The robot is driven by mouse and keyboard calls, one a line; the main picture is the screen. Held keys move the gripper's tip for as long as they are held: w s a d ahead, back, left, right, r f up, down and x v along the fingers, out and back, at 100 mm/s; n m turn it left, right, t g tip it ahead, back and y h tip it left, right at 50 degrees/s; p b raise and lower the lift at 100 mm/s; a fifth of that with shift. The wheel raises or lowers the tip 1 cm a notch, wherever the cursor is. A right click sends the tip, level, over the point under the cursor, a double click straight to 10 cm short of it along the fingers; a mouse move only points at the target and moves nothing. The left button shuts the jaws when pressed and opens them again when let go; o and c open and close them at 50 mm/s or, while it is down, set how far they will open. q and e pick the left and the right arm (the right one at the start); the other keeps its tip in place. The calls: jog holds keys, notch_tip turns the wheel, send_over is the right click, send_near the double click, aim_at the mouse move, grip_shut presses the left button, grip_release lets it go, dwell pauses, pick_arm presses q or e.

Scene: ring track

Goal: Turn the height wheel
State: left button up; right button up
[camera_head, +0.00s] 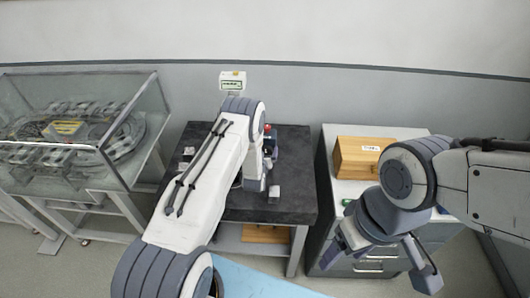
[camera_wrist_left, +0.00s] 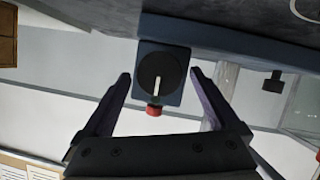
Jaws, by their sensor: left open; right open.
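A round black wheel (camera_wrist_left: 152,72) with a white mark on its face sits on a dark blue box (camera_wrist_left: 181,97) in the left wrist view. I take it for the height wheel; the label is not visible. A red button-like part (camera_wrist_left: 154,110) sticks out beside it. My left gripper (camera_wrist_left: 160,74) is open, its fingers on either side of the wheel in the picture, with nothing between them; contact cannot be told. My right gripper (camera_head: 382,270) is open and empty by the drawer cabinet.
The dark table (camera_head: 297,160) carries a small grey-white item (camera_head: 274,191). A wooden box (camera_head: 358,155) stands on the drawer cabinet (camera_head: 328,190) at right. A glass case (camera_head: 120,165) with a ring track (camera_head: 120,145) is at left. A small display (camera_head: 232,85) is at the back.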

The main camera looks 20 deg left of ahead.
pick_arm(q)
jog(key=c, duration=1.4)
jog(key=shift+o, duration=0.2)
jog(key=m+y+b, duration=0.1)
jog(key=b, duration=0.1)
jog(key=m+b, duration=0.1)
jog(key=b, duration=0.1)
jog(key=shift+w+d+f+m+y, duration=0.1)
jog(key=shift+d+f+m+y, duration=0.1)
jog(key=shift+d+m+y, duration=0.15)
jog(key=m+y+b, duration=0.1)
jog(key=b, duration=0.2)
jog(key=shift+m+g, duration=0.3)
jog(key=shift+m, duration=0.05)
jog(key=shift+r+m+y+b, duration=0.15)
jog(key=shift+m+y+b, duration=0.4)
jog(key=shift+b, duration=0.1)
jog(key=o, duration=1.4)
jog(key=shift+c, duration=0.2)
jog(key=shift+d, duration=0.1)
